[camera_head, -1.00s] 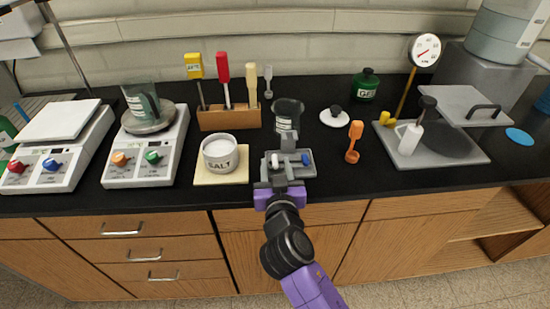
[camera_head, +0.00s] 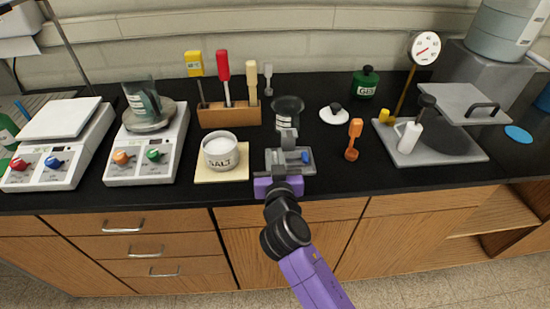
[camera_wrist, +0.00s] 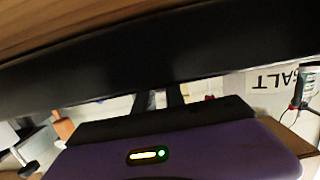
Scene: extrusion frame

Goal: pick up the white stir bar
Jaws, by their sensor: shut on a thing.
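My gripper (camera_head: 287,146) is over the small grey tray (camera_head: 307,169) near the front edge of the black counter. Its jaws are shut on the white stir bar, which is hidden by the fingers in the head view. The blue stir bar (camera_head: 305,157) lies at the tray's right side, just right of the fingers.
A beaker (camera_head: 288,112) stands just behind the tray. The salt dish (camera_head: 220,152) is to the left and an orange scoop (camera_head: 353,140) to the right. A wooden rack (camera_head: 229,115) of tools stands behind left. Bare counter lies between scoop and grey right-hand stand (camera_head: 450,147).

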